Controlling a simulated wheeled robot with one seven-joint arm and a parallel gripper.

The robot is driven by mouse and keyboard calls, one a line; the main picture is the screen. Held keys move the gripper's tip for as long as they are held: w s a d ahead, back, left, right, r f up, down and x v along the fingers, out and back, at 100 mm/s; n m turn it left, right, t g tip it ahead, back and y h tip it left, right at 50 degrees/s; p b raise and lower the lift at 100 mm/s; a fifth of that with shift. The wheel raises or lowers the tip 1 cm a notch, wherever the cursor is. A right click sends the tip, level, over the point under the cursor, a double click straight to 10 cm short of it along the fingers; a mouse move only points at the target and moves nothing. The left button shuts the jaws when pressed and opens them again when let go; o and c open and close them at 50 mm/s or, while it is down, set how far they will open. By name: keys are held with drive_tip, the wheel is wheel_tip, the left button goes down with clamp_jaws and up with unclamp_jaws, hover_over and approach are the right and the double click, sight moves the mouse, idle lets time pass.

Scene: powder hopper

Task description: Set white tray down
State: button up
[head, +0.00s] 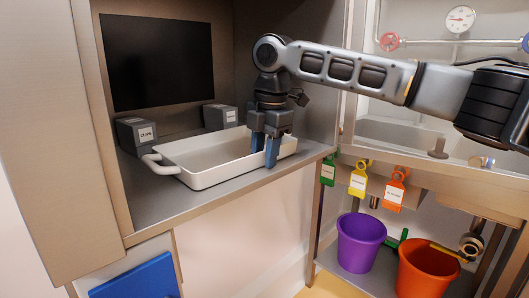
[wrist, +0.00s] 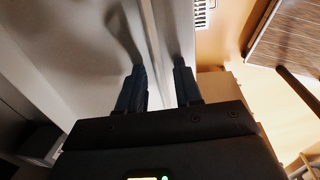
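The white tray (head: 207,178) rests level on the grey metal shelf of the cabinet, with its white handle (head: 160,165) at the left end. My gripper (head: 265,150) points down over the tray's near long wall, toward its right end. One blue finger is inside the tray and the other is outside, in front of the wall. In the wrist view the two fingers (wrist: 158,88) stand apart, with the thin tray wall between them and a visible gap.
Two grey labelled boxes (head: 136,134) and (head: 220,116) stand behind the tray, below a dark panel (head: 158,62). The cabinet's side wall is close on the right. Bare shelf (head: 150,205) lies in front of the tray. Purple (head: 360,242) and orange (head: 425,270) buckets stand lower right.

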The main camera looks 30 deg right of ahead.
wheel_tip(320, 180, up, 12)
drive_tip(key=s+p, duration=0.1)
drive_tip(key=shift+s+d+p, duration=0.25)
drive_tip(key=shift+s+p, duration=0.05)
